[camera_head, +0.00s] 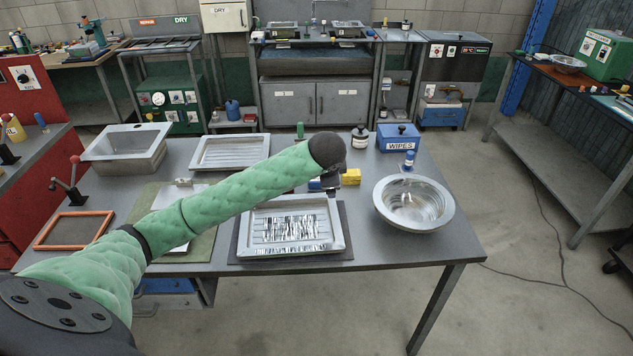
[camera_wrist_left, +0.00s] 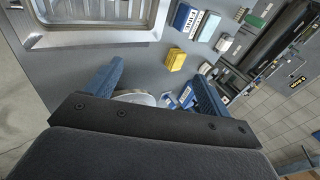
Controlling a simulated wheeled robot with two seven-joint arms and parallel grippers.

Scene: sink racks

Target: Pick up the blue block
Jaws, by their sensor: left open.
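The blue block (camera_head: 315,184) is on the table behind the framed tray, partly hidden by my left arm in the head view. In the left wrist view a blue block (camera_wrist_left: 181,17) lies near the top, beyond the yellow block (camera_wrist_left: 175,60). The yellow block also shows in the head view (camera_head: 351,176), just right of my left gripper (camera_head: 333,184). In the wrist view my left gripper (camera_wrist_left: 160,73) has its two blue fingers spread wide, with nothing held between them. My right gripper is in neither view.
A framed metal tray (camera_head: 291,251) lies on a dark mat in front. A metal bowl (camera_head: 414,206) stands right, with a blue WIPES box (camera_head: 398,138) behind it. A dark-capped jar (camera_head: 360,138) stands behind the blocks. The table's right front corner is clear.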

